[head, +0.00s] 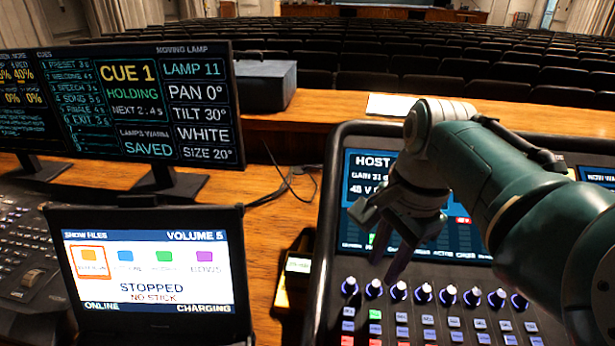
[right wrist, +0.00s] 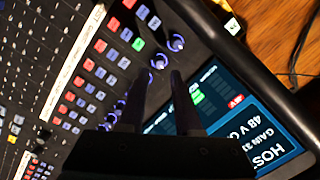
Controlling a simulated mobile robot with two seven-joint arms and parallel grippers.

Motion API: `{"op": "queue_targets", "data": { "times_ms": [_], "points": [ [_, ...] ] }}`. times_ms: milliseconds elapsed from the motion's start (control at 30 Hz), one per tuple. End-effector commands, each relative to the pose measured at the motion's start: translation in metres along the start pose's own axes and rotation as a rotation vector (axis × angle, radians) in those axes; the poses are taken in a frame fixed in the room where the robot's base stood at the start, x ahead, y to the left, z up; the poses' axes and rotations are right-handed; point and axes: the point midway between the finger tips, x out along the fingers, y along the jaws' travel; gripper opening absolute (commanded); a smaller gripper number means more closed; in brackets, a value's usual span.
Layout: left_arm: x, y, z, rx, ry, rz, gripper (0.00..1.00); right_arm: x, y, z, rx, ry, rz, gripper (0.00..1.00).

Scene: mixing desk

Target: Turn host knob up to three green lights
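The mixing desk's screen (head: 372,168) reads HOST with a gain line and 48 V; my right arm covers part of it. A small green patch (head: 371,240) shows low on the screen, and green also shows in the right wrist view (right wrist: 198,97). A row of knobs runs below the screen; the second from the left (head: 374,288) has a green button (head: 375,314) below it. My right gripper (head: 385,268) points down above this row, fingers apart and empty. In the right wrist view that knob (right wrist: 159,62) appears just past the fingertips. No knob's label is readable. My left gripper is out of view.
A laptop (head: 145,330) and a cue monitor (head: 120,110) stand at the left. A dark box (head: 264,84) and a white sheet (head: 392,105) lie at the back. Cables cross the wooden desk (head: 283,150). Rows of seats lie beyond.

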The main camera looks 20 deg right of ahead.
Motion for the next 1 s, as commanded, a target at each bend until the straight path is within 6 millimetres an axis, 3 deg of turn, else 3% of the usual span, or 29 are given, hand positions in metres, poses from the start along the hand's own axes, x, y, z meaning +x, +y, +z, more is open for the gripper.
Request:
{"op": "queue_targets", "data": {
  "times_ms": [100, 300, 867, 1000],
  "points": [
    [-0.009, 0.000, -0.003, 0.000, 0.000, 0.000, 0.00, -0.026, -0.001, 0.000, 0.000, 0.001, -0.003, 0.33],
    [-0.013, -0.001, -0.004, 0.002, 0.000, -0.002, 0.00, -0.050, 0.000, 0.000, 0.000, 0.000, -0.001, 0.33],
    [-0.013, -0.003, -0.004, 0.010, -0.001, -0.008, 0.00, -0.054, 0.001, 0.000, -0.002, 0.001, 0.001, 0.33],
    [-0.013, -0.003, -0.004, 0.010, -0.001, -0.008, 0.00, -0.051, 0.015, -0.012, -0.075, 0.049, -0.001, 0.33]
  ]
}}
